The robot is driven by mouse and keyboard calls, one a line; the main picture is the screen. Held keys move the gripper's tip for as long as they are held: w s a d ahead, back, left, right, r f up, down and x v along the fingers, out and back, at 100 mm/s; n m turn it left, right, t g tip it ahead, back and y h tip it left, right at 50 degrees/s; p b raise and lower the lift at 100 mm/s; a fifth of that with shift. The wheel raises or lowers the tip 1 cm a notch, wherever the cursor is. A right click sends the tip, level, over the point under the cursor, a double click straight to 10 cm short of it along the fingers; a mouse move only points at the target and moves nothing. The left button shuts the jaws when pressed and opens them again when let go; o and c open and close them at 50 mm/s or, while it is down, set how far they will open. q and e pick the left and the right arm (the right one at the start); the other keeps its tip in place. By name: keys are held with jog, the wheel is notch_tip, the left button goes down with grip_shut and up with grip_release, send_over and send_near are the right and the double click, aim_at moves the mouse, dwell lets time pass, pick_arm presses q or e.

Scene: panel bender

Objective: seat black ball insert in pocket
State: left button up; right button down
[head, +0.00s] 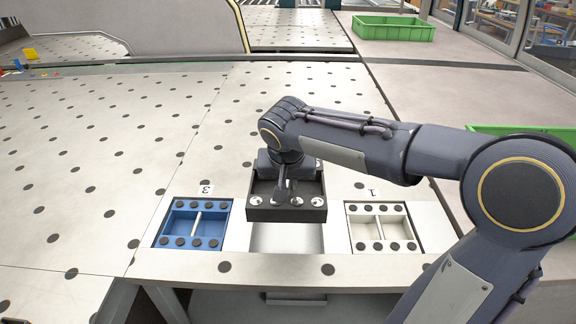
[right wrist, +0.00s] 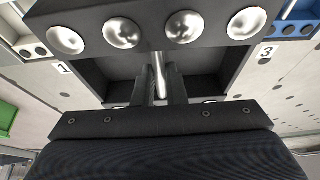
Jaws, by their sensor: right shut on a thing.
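The black ball insert (head: 262,213) is a dark tray with several silver balls along its near edge. It is held over the pocket (head: 286,240), a pale opening in the table between the blue and white inserts. The pocket's near part shows; the insert hides the rest. My right gripper (head: 285,192) reaches down into the insert and is shut on it. In the right wrist view the fingers (right wrist: 160,85) close around the thin middle bar of the black insert (right wrist: 75,78). I cannot tell the exact gap below the insert. My left gripper is out of view.
A blue insert (head: 197,223) sits left of the pocket by label 3. A white insert (head: 381,226) sits right by label 1. The table (head: 100,150) has dark round dots and free room at left. A green crate (head: 393,29) stands at the back right.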

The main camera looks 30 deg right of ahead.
jog(key=shift+w+f, duration=0.1)
jog(key=shift+f+b, duration=1.1)
jog(key=shift+f, duration=0.15)
jog(key=shift+f+b, duration=4.75)
jog(key=shift+f, duration=0.95)
jog(key=shift+f+b, duration=0.4)
jog(key=shift+b, duration=0.05)
jog(key=c, duration=1.4)
grip_release()
